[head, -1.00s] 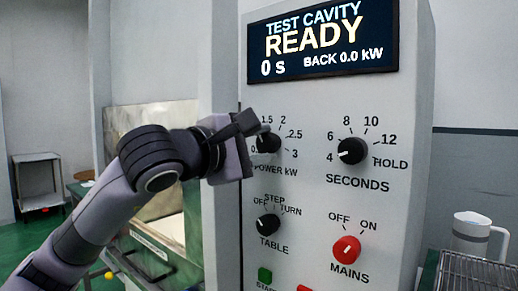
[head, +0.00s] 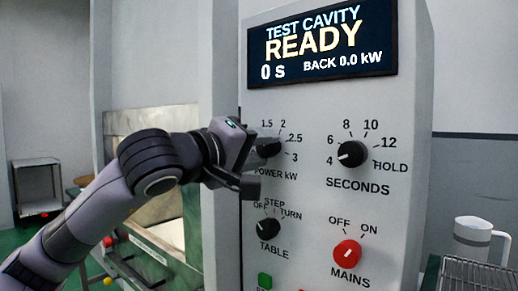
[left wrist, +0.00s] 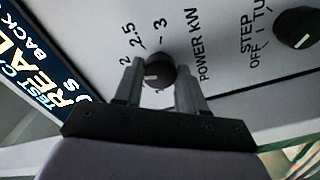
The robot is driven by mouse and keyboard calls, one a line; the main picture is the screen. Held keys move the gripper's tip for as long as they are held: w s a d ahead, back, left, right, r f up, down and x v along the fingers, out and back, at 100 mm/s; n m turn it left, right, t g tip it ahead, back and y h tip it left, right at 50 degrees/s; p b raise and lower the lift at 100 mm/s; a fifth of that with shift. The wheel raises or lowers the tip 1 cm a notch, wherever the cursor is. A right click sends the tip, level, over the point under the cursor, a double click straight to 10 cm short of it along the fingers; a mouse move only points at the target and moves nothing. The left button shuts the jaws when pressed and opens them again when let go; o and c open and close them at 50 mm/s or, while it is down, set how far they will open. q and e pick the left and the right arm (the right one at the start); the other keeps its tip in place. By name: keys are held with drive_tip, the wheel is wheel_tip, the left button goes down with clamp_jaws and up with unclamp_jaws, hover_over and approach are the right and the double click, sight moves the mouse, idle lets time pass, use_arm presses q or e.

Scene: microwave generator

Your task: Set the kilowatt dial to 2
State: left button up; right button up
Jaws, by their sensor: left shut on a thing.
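The black kilowatt dial (head: 269,149), labelled POWER kW, sits on the upper left of the grey front panel, partly hidden by my left gripper (head: 257,164). In the left wrist view the dial (left wrist: 161,71) lies between the two fingers of my left gripper (left wrist: 158,88), which is shut on it. Its white pointer line faces left in that view, towards the finger beside the 2 label. I cannot tell exactly which mark it meets. The labels 2, 2.5 and 3 show there. My right gripper is not in view.
The SECONDS dial (head: 352,154) is to the right, the TABLE dial (head: 268,228) below, and the red MAINS knob (head: 347,252) lower right. The display (head: 322,44) above reads READY, 0 s.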

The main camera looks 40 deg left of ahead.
use_arm(q)
drive_tip(key=shift+m, duration=0.6)
drive_tip(key=o, duration=1.1)
drive_tip(key=s, duration=0.2)
drive_tip(key=s+b, duration=0.1)
drive_tip(key=s, duration=0.4)
drive_tip(key=shift+a, duration=0.25)
